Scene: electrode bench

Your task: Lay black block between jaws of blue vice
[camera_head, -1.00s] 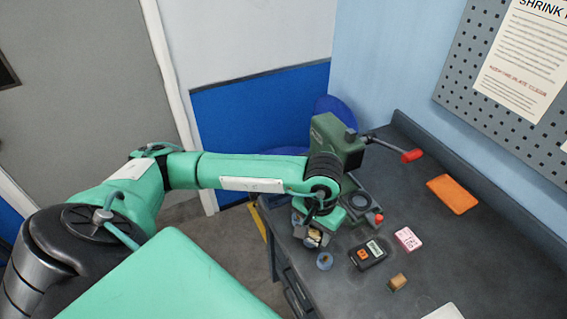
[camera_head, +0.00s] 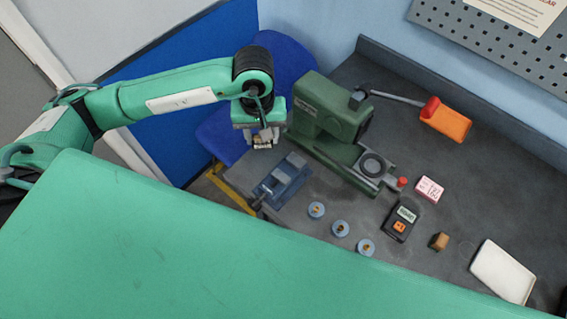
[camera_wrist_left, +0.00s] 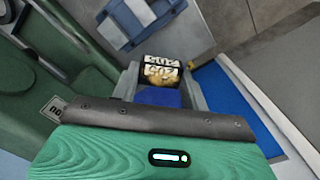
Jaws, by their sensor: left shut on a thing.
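The blue vice (camera_head: 283,180) sits at the left end of the bench, its jaws empty as far as I can see. It also shows at the top of the left wrist view (camera_wrist_left: 140,22). My left gripper (camera_head: 263,141) is above and just left of the vice, apart from it. It is shut on a small black block (camera_wrist_left: 160,70) with white markings and a brownish-gold patch; the fingers cover its sides. My right gripper is in neither view.
A green press (camera_head: 330,118) with a red-knobbed lever stands right of the vice.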

